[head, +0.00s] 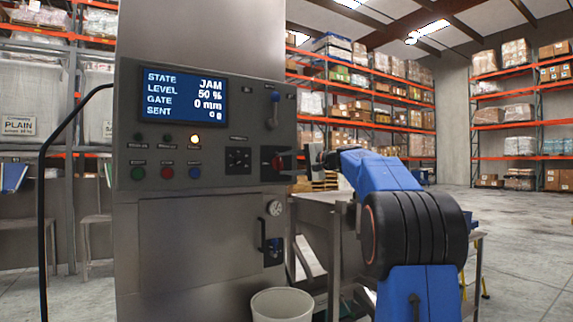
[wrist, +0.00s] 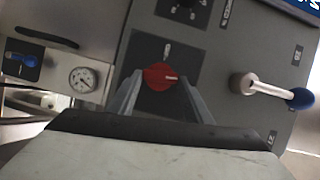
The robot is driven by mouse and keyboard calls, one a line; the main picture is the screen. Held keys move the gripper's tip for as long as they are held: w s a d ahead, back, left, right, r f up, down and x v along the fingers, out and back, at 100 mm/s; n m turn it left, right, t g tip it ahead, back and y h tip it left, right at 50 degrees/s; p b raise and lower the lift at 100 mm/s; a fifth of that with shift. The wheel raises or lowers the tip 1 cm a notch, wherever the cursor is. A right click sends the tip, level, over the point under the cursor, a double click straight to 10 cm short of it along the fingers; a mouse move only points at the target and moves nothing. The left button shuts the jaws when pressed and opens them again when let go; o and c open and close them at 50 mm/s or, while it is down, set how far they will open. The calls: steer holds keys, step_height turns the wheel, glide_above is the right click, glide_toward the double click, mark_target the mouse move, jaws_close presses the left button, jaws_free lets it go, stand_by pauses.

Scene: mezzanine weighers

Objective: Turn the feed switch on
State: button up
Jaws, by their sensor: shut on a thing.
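A red rotary switch (head: 278,163) sits at the lower right of the grey control panel (head: 212,95); its label is too small to read. In the wrist view the red knob (wrist: 158,76) has a white mark pointing to the right of the picture, and a short white mark is printed on the dark plate beyond it. My gripper (head: 287,161) reaches in from the right, its fingers on either side of the knob and shut on it. The fingers (wrist: 160,92) also show in the wrist view. The screen (head: 183,96) reads STATE JAM, LEVEL 50 %, GATE 0 mm, SENT 0 g.
A blue-tipped lever (head: 273,110) stands above the switch, and a black dial (head: 238,160) is left of it. Green, red and blue buttons (head: 166,172) lie further left, under an amber lamp (head: 195,139) that is lit. Below are a gauge (head: 275,208) and a white bucket (head: 282,306).

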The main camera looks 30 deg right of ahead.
steer(key=shift+f+m, duration=0.15)
steer(key=shift+m, duration=0.45)
steer(key=shift+m+t, duration=0.3)
steer(key=o, duration=1.1)
steer(key=shift+d, duration=0.1)
steer(key=shift+c, duration=0.2)
steer(key=v, duration=1.7)
steer(key=shift+d+f, duration=0.2)
steer(key=shift+f, duration=0.05)
steer(key=shift+s, duration=0.1)
